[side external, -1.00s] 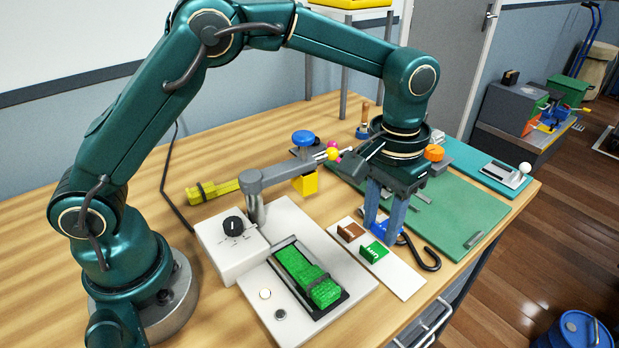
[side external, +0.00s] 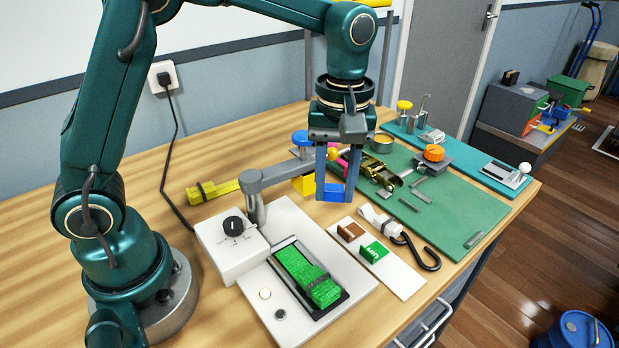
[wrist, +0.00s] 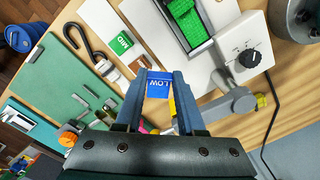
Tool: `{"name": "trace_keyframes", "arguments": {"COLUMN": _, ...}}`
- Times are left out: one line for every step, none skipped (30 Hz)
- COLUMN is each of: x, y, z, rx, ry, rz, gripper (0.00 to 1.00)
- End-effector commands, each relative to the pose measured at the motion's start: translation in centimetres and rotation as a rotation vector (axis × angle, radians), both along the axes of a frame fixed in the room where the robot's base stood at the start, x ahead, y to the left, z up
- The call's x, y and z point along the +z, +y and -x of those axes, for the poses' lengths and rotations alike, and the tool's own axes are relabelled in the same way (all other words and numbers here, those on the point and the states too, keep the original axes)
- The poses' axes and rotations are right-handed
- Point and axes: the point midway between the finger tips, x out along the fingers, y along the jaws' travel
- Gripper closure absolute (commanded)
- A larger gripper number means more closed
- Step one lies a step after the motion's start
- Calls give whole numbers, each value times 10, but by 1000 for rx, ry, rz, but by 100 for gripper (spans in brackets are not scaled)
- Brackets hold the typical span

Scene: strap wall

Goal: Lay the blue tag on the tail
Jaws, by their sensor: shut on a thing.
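My gripper (side external: 336,186) is shut on the blue tag (side external: 336,194) and holds it in the air, behind and left of the white tag strip (side external: 402,278). In the wrist view the blue tag (wrist: 158,88) sits between the two fingertips, with "LOW" written on it. The green strap piece (side external: 300,272), with a dark band around it, lies in a black-edged recess of the white station (side external: 284,316). It also shows in the wrist view (wrist: 186,22). I cannot tell for sure which part is the tail.
Brown (side external: 351,231) and green (side external: 374,252) tags stand on the strip. A grey swing arm (side external: 280,175) and dial box (side external: 231,245) stand beside the recess. A black hook (side external: 428,258), ratchet (side external: 380,170) and yellow strap (side external: 214,190) lie around.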

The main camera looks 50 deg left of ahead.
Motion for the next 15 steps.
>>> {"name": "trace_keyframes", "arguments": {"x": 1, "y": -1, "z": 7, "rx": 85, "ry": 0, "rz": -3, "gripper": 100}}
{"name": "trace_keyframes", "arguments": {"x": 2, "y": -2, "z": 10, "rx": 141, "ry": 1, "rz": -6, "gripper": 100}}
{"name": "trace_keyframes", "arguments": {"x": 2, "y": -3, "z": 15, "rx": 215, "ry": 1, "rz": -9, "gripper": 100}}
{"name": "trace_keyframes", "arguments": {"x": 3, "y": -4, "z": 19, "rx": 271, "ry": 0, "rz": -12, "gripper": 100}}
{"name": "trace_keyframes", "arguments": {"x": 3, "y": -5, "z": 24, "rx": 326, "ry": 2, "rz": -14, "gripper": 100}}
{"name": "trace_keyframes", "arguments": {"x": 4, "y": -6, "z": 29, "rx": 399, "ry": 0, "rz": -17, "gripper": 100}}
{"name": "trace_keyframes", "arguments": {"x": 5, "y": -6, "z": 34, "rx": 450, "ry": -1, "rz": -19, "gripper": 100}}
{"name": "trace_keyframes", "arguments": {"x": 6, "y": -7, "z": 38, "rx": 499, "ry": -2, "rz": -21, "gripper": 100}}
{"name": "trace_keyframes", "arguments": {"x": 7, "y": -8, "z": 44, "rx": 561, "ry": -4, "rz": -23, "gripper": 100}}
{"name": "trace_keyframes", "arguments": {"x": 7, "y": -9, "z": 48, "rx": 603, "ry": -4, "rz": -25, "gripper": 100}}
{"name": "trace_keyframes", "arguments": {"x": 8, "y": -9, "z": 52, "rx": 642, "ry": -6, "rz": -26, "gripper": 100}}
{"name": "trace_keyframes", "arguments": {"x": 9, "y": -10, "z": 58, "rx": 690, "ry": -8, "rz": -26, "gripper": 100}}
{"name": "trace_keyframes", "arguments": {"x": 10, "y": -11, "z": 63, "rx": 718, "ry": -10, "rz": -27, "gripper": 100}}
{"name": "trace_keyframes", "arguments": {"x": 11, "y": -12, "z": 67, "rx": 738, "ry": -13, "rz": -26, "gripper": 100}}
{"name": "trace_keyframes", "arguments": {"x": 12, "y": -12, "z": 71, "rx": 754, "ry": -17, "rz": -25, "gripper": 100}}
